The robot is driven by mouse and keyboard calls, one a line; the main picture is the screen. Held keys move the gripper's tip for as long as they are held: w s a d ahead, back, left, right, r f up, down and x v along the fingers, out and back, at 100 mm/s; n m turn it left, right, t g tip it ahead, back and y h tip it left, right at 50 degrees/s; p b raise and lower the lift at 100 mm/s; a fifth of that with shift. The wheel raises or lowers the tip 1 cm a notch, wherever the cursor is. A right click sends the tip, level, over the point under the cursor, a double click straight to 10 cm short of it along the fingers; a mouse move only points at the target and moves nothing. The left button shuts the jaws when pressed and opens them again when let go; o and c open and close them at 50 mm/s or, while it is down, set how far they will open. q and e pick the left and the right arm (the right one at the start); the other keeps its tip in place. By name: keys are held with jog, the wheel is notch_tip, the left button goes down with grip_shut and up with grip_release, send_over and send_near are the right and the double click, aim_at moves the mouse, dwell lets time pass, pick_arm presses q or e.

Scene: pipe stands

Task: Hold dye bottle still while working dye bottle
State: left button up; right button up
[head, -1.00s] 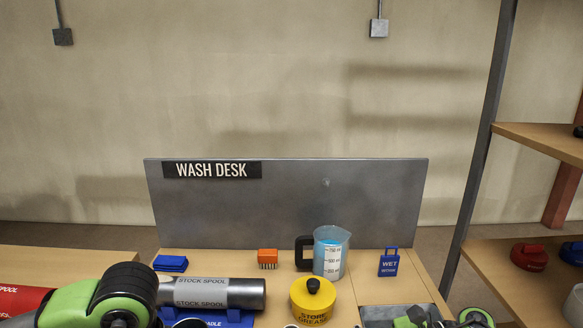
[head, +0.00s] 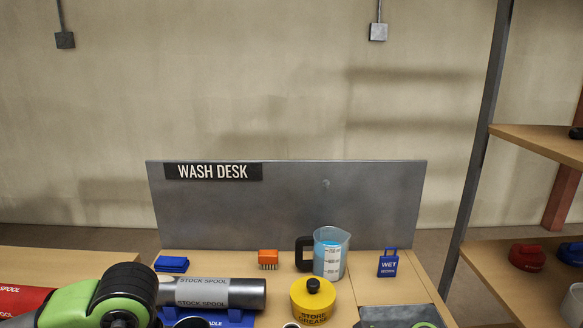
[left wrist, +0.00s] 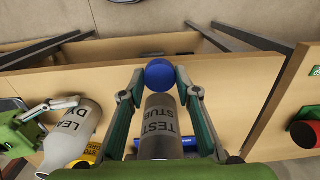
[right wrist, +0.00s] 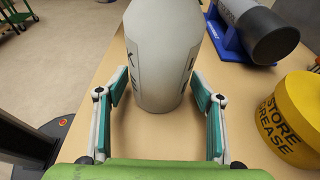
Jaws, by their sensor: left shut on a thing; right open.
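The pale grey dye bottle (right wrist: 162,55) stands on the wooden desk in the right wrist view, its top cut off. My right gripper (right wrist: 160,85) is open, with its fingers on either side of the bottle's lower part. The bottle, lettered "LEAK DY…", also shows in the left wrist view (left wrist: 72,128), beside my right gripper (left wrist: 38,112). My left gripper (left wrist: 158,80) is shut on a round blue piece (left wrist: 158,73), away from the bottle. I cannot tell whether it is the bottle's cap.
The stock spool (head: 215,293) lies on a blue cradle (right wrist: 232,42). The yellow grease tin (head: 313,300) stands near a measuring jug (head: 330,254). Bare desk (right wrist: 118,140) surrounds the bottle's base.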

jog(key=shift+a, duration=0.1)
jog(key=shift+c, duration=0.7)
jog(key=c, duration=1)
jog(key=shift+o, duration=0.2)
pick_arm(q)
jog(key=w+d+r+n, duration=0.2)
jog(key=w+d+r, duration=0.2)
jog(key=d+r, duration=0.1)
jog(key=w+d+r+n, duration=0.2)
jog(key=w+d+r, duration=0.2)
jog(key=d, duration=0.3)
jog(key=w+d+r+n, duration=0.2)
jog(key=w+d+r, duration=0.2)
jog(key=d+r, duration=0.2)
jog(key=shift+d+r, duration=0.25)
jog(key=shift+d, duration=0.25)
jog(key=shift+f, duration=0.1)
pick_arm(e)
jog(key=shift+s+f, duration=0.1)
